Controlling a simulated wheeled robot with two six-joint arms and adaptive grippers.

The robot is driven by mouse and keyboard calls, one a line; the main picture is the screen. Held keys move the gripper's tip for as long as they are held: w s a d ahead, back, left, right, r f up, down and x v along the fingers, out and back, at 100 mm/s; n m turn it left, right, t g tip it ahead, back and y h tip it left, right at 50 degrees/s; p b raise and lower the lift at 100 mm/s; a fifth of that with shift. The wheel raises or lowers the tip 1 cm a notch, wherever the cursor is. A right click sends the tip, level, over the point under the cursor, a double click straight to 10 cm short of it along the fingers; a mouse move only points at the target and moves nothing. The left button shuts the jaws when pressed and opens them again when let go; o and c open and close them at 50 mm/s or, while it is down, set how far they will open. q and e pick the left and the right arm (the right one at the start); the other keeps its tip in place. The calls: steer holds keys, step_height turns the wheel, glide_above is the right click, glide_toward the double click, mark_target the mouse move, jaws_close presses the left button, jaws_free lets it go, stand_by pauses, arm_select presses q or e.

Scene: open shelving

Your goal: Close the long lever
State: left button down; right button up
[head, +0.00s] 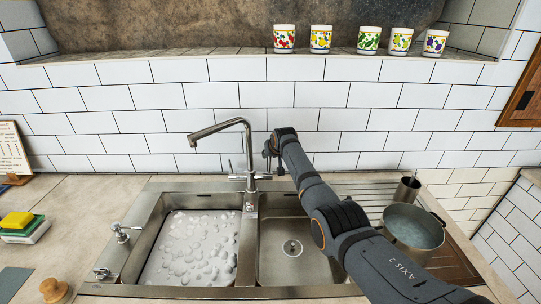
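A chrome tap (247,150) stands behind the two sink basins, its spout reaching left over the left basin. Small handles stick out at both sides of its base, the left one (235,174) in plain view. Two more small metal fittings sit on the left sink rim, an upper one (122,233) and a lower one (102,272). I cannot tell which of these is the long lever. My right gripper (270,160) is just right of the tap column, near its right handle; contact and finger opening are unclear. My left gripper is out of view.
The left basin (150,250) holds foamy water; the right basin (275,265) looks empty. A pot (413,228) and a metal cup (407,188) stand on the drainer at right. Sponges (22,225) lie at left. Several mugs (320,39) line the high ledge.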

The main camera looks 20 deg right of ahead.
stand_by(0.3)
steer(key=v, duration=1.2)
steer(key=shift+d+r, duration=0.1)
